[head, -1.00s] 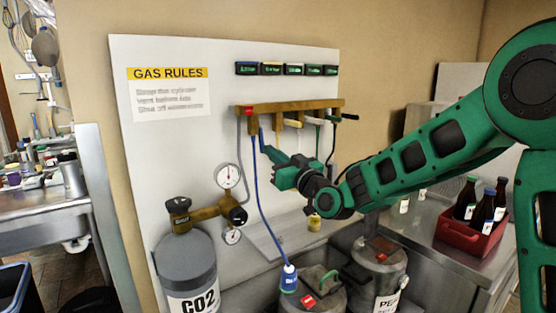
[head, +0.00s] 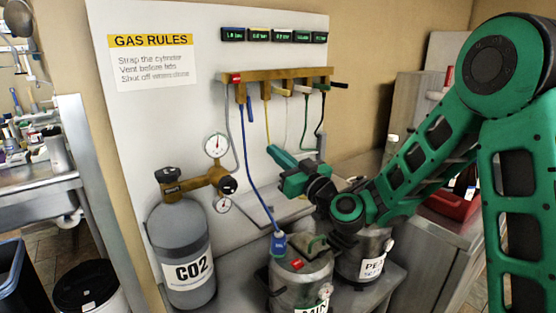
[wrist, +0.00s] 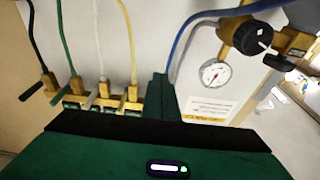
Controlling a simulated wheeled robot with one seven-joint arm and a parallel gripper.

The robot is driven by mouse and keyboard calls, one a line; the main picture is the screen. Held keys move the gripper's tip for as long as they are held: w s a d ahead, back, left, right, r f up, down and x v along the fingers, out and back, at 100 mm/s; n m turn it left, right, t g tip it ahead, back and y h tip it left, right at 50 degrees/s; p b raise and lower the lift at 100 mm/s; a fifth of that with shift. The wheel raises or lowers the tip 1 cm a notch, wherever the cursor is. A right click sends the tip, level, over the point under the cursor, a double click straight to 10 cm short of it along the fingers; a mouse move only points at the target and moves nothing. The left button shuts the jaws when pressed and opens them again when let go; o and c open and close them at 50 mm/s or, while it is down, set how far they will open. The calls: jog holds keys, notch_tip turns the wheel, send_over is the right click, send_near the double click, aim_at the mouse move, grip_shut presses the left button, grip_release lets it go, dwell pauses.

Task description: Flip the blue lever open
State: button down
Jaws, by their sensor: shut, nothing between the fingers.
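The blue lever (head: 251,103) points steeply down from the left end of the brass manifold (head: 290,76) in the head view. The blue hose (head: 246,150) hangs just left of it. My green gripper (head: 270,149) is shut and empty, its tip below and slightly right of the lever, apparently apart from it. In the wrist view the shut fingers (wrist: 158,88) stand beside the blue hose (wrist: 183,40). I cannot make out the blue lever there; the gripper may hide it.
Other levers in yellow, white, green and black line the manifold to the right. The grey CO2 cylinder (head: 182,250) with gauges (head: 216,146) stands left. Metal kegs (head: 300,280) stand below my arm. A red crate (head: 455,203) sits right, partly hidden.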

jog(key=shift+s+d+f, duration=0.2)
jog(key=shift+f, duration=0.25)
